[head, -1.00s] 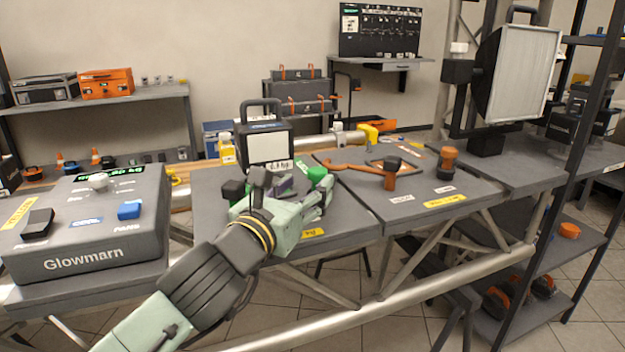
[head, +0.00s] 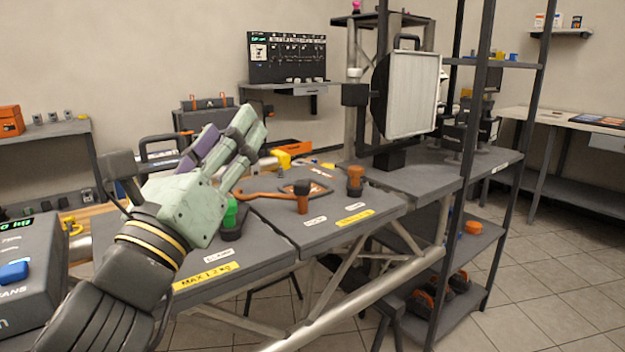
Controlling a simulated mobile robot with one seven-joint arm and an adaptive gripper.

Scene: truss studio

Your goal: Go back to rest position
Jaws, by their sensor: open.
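My gripper (head: 234,128) is raised above the left part of the workbench, its fingers pointing up and away to the right. A pale green finger and a purple part show at its end. The jaws are open, and I see nothing clearly held between them. My arm comes in from the lower left and hides part of the grey bench panel (head: 205,290) under it. A green-topped dark object (head: 231,216) stands on that panel, just right of my gripper's body and apart from the fingers.
An orange-brown tool (head: 302,196) and an orange-topped piece (head: 355,181) stand on the right panel (head: 330,222). A large light panel (head: 412,95) and a dark shelf post (head: 462,200) rise to the right. A grey box (head: 30,260) is cut off at left. Floor (head: 560,270) is clear at right.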

